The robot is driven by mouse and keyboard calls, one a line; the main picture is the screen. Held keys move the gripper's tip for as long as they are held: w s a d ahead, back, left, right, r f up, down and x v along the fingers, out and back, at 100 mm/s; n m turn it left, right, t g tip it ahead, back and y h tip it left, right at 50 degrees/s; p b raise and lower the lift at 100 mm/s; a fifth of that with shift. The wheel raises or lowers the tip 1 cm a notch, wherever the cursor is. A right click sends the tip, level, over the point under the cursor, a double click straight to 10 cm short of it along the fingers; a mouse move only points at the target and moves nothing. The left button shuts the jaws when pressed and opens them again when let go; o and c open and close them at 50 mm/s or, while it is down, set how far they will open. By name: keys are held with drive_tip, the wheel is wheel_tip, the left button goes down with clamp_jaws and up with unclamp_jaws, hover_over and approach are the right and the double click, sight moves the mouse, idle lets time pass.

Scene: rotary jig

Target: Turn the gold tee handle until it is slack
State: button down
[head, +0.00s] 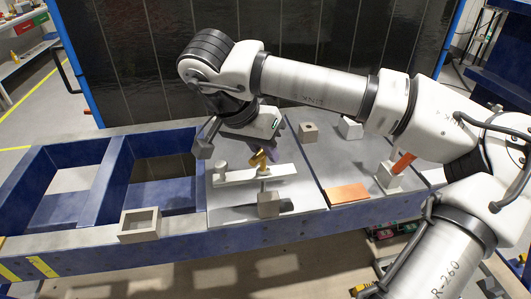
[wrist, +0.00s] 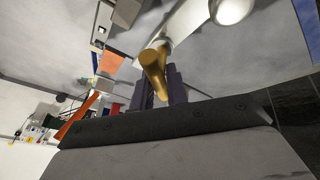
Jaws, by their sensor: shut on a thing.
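The gold tee handle (head: 258,159) stands on a pale bar (head: 232,177) over a light grey plate in the head view. It also shows in the wrist view (wrist: 154,66), as a gold rod end reaching between the dark fingers. My gripper (head: 264,150) comes down over the handle from above and behind. In the wrist view my gripper (wrist: 159,88) has one finger on each side of the gold rod and is shut on it. Part of the handle is hidden by the fingers.
An orange plate (head: 347,194) and grey blocks (head: 308,132) lie to the right. A small open box (head: 140,225) stands on the front rail. A blue frame (head: 103,180) with deep open bays is at left. A dark panel (head: 150,60) stands behind.

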drive_tip(key=shift+a+f+n+t+y+b, duration=0.1)
drive_tip(key=shift+n+t+y+b, duration=0.15)
drive_tip(key=shift+n, duration=0.6)
drive_tip(key=shift+f+n+t+y+b, duration=0.1)
drive_tip(key=shift+n+t+y+b, duration=0.15)
drive_tip(key=shift+n, duration=0.6)
drive_tip(key=c, duration=1.4)
unclamp_jaws()
drive_tip(key=shift+r, duration=0.1)
drive_tip(key=shift+r, duration=0.15)
drive_tip(key=b+v, duration=0.1)
drive_tip(key=v, duration=1.2)
drive_tip(key=shift+s+r, duration=0.2)
drive_tip(key=shift+r, duration=0.05)
drive_tip(key=shift+a, duration=0.1)
